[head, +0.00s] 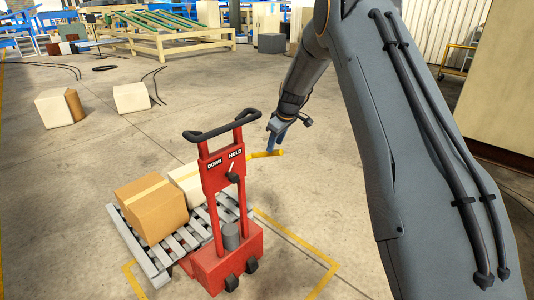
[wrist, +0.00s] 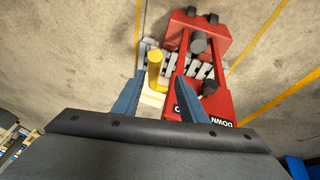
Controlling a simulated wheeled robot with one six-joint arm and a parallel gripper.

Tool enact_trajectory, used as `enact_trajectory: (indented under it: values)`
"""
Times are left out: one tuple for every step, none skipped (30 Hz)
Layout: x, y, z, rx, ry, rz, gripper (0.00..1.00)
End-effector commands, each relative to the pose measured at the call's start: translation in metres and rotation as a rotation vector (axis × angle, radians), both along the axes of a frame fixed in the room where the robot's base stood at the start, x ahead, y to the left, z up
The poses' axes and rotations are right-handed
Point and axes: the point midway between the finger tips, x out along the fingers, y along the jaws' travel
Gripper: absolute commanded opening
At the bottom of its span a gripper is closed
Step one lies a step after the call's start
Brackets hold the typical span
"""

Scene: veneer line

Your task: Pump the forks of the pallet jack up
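The red pallet jack (head: 222,173) stands upright with a black handlebar (head: 220,127). Its panel reads DOWN and HOLD above a black knob lever (head: 232,178). A yellow pump lever (head: 265,153) sticks out to the right of the panel; it also shows in the wrist view (wrist: 154,70). The forks are hidden under the grey slatted pallet (head: 135,235). My gripper (head: 276,148) is right at the outer part of the yellow lever. In the wrist view its blue fingers (wrist: 161,76) are apart, with the lever's end between the tips, closer to the left finger. I cannot tell whether they touch.
A brown carton (head: 150,210) and a pale carton (head: 187,182) sit on the pallet. Yellow floor lines (head: 300,245) surround the jack. Two pale boxes (head: 60,107) (head: 131,97) lie farther back at left. The floor between is mostly clear, with thin cables.

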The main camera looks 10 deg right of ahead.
Motion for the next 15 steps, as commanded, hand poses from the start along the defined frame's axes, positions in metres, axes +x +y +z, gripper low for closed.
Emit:
enact_trajectory:
  values:
    - [0.008,0.0,-0.016,-0.003,-0.004,0.009,0.39]
    - [0.01,0.0,-0.019,-0.004,-0.007,0.013,0.39]
    - [0.013,0.0,-0.024,-0.005,-0.01,0.017,0.39]
    - [0.014,0.001,-0.026,-0.006,-0.01,0.019,0.39]
    - [0.015,0.002,-0.029,-0.006,-0.01,0.022,0.39]
    - [0.017,0.004,-0.031,-0.006,-0.012,0.025,0.39]
    - [0.018,0.006,-0.033,-0.006,-0.012,0.029,0.39]
    - [0.019,0.007,-0.036,-0.006,-0.013,0.031,0.39]
    - [0.02,0.009,-0.038,-0.006,-0.013,0.033,0.39]
    - [0.02,0.01,-0.04,-0.007,-0.013,0.034,0.39]
    - [0.02,0.01,-0.04,-0.006,-0.014,0.035,0.39]
    - [0.021,0.011,-0.042,-0.007,-0.014,0.036,0.39]
    - [0.021,0.011,-0.043,-0.006,-0.013,0.036,0.39]
    - [0.022,0.011,-0.044,-0.006,-0.013,0.036,0.39]
    - [0.022,0.011,-0.046,-0.007,-0.012,0.036,0.39]
